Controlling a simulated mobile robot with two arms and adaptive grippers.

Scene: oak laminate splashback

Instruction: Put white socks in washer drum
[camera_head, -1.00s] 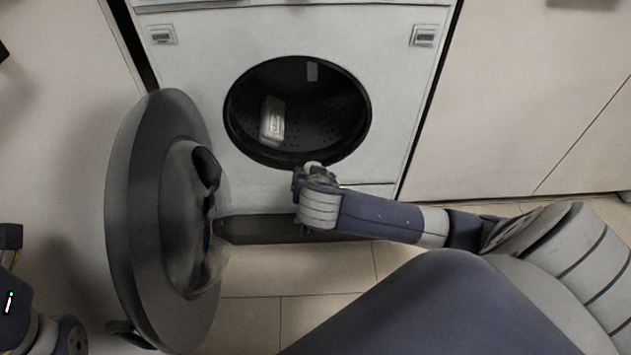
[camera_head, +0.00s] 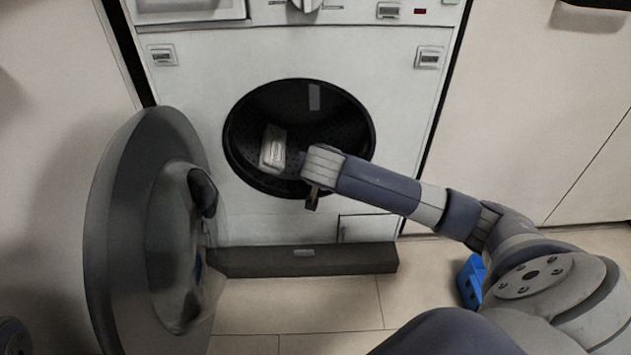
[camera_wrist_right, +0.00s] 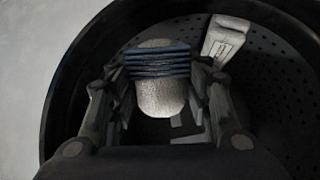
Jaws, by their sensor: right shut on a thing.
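The washer drum (camera_head: 340,120) is open and dark, with a perforated inner wall. White socks (camera_wrist_right: 160,98) with dark blue stripes are in my right gripper (camera_wrist_right: 158,78), between its two fingers. In the right wrist view they are in front of the drum opening, with the rim curving around them. In the head view the right gripper (camera_head: 308,180) is at the lower part of the opening; my wrist hides most of it and the socks. My left gripper is not in view.
The round washer door (camera_head: 125,230) stands open at the left. A white labelled object (camera_head: 273,150) is inside the drum; it also shows in the right wrist view (camera_wrist_right: 226,40). A blue object (camera_head: 471,281) is on the floor at the right, partly behind my arm.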

